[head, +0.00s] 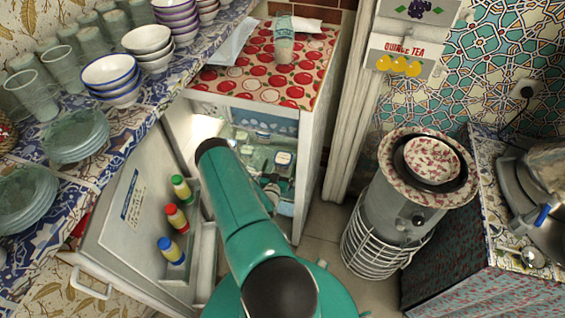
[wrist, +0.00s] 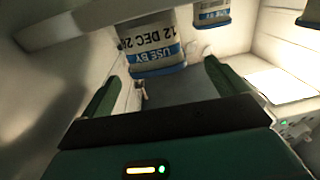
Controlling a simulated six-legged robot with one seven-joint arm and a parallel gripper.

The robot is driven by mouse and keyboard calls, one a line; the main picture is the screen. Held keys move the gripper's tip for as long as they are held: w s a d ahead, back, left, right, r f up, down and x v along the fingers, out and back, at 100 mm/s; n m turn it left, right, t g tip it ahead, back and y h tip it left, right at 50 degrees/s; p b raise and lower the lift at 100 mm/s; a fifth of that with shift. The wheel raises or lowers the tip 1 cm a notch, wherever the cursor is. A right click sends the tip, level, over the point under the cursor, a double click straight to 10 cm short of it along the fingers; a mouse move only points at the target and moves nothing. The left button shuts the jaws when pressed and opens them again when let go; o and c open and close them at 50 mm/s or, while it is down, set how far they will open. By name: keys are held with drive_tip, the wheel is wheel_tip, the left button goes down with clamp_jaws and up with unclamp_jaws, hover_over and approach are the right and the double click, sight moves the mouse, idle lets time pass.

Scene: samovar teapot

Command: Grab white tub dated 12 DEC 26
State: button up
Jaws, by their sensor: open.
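In the wrist view a white tub (wrist: 152,45) with a blue band hangs upside down in the picture. Its label reads "USE BY" and "12 DEC 2", with the last digit cut off or unclear. My gripper (wrist: 164,74) is open, with its two green fingers to the left and right of the tub's near end; I cannot tell whether they touch it. A second similar tub (wrist: 211,14) is behind to the right, its label too small to read. In the head view, white-lidded tubs (head: 283,159) stand inside the open fridge, and my arm partly hides the gripper there.
The fridge door (head: 128,215) stands open at left, with several coloured bottles (head: 176,218) on its rack. Pale fridge walls (wrist: 270,45) close in around the gripper.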

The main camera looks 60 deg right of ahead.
sight(283, 157)
drive_tip(key=shift+x, duration=2.8)
drive_tip(key=shift+s, duration=0.15)
drive_tip(key=c, duration=1.2)
